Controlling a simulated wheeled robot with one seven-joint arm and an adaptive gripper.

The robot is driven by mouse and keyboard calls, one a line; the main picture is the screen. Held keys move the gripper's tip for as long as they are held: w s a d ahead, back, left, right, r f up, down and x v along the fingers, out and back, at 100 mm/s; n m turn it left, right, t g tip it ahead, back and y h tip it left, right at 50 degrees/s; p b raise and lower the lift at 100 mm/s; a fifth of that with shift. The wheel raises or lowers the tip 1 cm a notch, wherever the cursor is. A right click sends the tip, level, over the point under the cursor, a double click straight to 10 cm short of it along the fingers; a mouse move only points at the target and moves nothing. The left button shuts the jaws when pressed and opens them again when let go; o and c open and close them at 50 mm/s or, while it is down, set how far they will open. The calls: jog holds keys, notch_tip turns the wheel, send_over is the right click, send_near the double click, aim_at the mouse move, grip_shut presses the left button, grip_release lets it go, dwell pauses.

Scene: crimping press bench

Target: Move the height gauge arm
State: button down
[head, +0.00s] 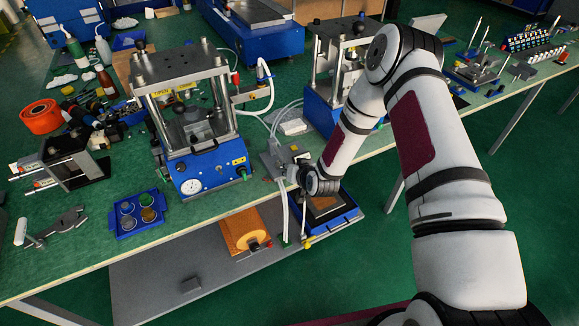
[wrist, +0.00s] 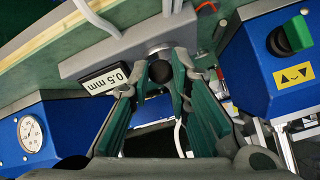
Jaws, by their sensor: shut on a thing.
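In the wrist view, a dark round knob (wrist: 160,71) sits at the front of a grey block (wrist: 122,40) with a white "0.5 mm" label (wrist: 105,80). I take this to be the height gauge arm's knob. My gripper (wrist: 166,66) has its green-padded fingers on either side of the knob and is shut on it. In the head view, my gripper (head: 297,173) reaches the bench edge between two presses, by the grey gauge block (head: 270,163). My wrist hides the knob and most of the arm there.
A blue press with a dial (head: 190,186) stands close on the left, another blue press (head: 322,115) on the right. White hoses (head: 283,208) hang near my gripper. Open floor lies right of the bench.

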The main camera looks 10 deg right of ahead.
jog(key=shift+s+f, duration=0.2)
jog(key=shift+f, duration=0.3)
jog(key=shift+s+f, duration=0.15)
jog(key=shift+f, duration=0.35)
jog(key=c, duration=1.5)
grip_release()
jog(key=shift+w+f, duration=0.1)
jog(key=shift+f, duration=0.05)
jog(key=shift+o, duration=0.2)
jog(key=shift+w+r, duration=0.2)
jog(key=shift+r, duration=0.05)
jog(key=shift+r, duration=0.1)
jog(key=shift+s+d+r, duration=0.1)
jog(key=shift+s+r, duration=0.1)
jog(key=shift+s, duration=0.05)
jog(key=v, duration=1.1)
jog(key=shift+s+r, duration=0.1)
jog(key=shift+r, duration=0.05)
